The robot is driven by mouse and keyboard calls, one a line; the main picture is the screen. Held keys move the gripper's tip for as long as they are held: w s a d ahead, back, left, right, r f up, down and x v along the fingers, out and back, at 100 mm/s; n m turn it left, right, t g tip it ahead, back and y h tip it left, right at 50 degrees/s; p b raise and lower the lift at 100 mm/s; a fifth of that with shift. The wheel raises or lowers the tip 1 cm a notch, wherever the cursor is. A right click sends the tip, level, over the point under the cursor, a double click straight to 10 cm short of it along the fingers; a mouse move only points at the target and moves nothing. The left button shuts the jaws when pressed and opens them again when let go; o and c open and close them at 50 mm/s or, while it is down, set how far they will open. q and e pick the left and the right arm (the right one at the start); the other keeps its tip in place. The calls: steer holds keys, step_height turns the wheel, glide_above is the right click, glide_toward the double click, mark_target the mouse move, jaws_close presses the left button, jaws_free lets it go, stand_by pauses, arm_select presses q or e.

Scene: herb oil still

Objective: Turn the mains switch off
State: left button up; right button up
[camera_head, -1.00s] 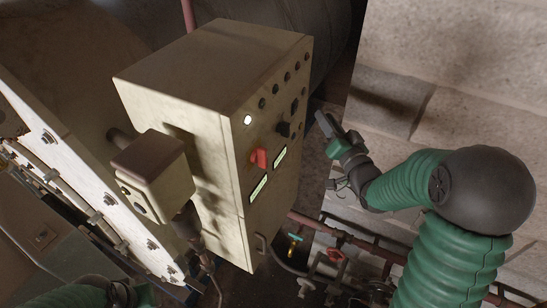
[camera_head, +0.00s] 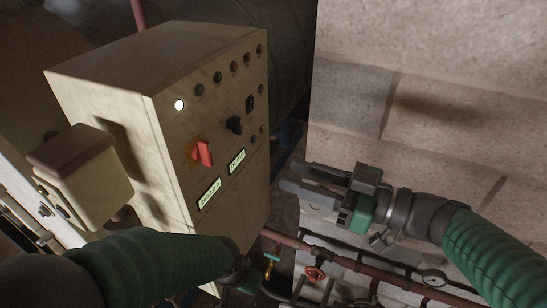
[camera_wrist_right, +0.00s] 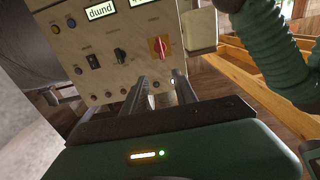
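The mains switch appears to be the red rotary handle (camera_head: 202,153) on a yellow plate, on the front of a beige control cabinet (camera_head: 110,75). The handle also shows in the wrist view (camera_wrist_right: 160,45), upside down, beyond the fingertips. My right gripper (camera_head: 288,177) is right of the cabinet, its fingers pointing left toward the panel. In the wrist view its two fingers (camera_wrist_right: 157,88) are apart with nothing between them, short of the handle. My left gripper (camera_head: 243,277) is low in front of the cabinet; its fingers are not clear.
A white lamp (camera_head: 179,104) is lit on the panel. A black knob (camera_head: 234,125) sits right of the red handle, above two lit labels. A junction box (camera_head: 85,175) stands out at left. Pipes with a red valve wheel (camera_head: 315,272) run below; a block wall (camera_head: 440,90) bounds the right.

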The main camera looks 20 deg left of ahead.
mark_target(210, 149)
steer(key=a+p, duration=0.1)
steer(key=a, duration=0.4)
steer(key=a+p, duration=0.2)
steer(key=a, duration=0.3)
steer(key=w+a+p, duration=0.1)
steer(key=a+p, duration=0.1)
steer(key=a, duration=0.4)
steer(key=shift+w+a+r, duration=0.1)
steer(key=shift+a, duration=0.7)
jaws_close()
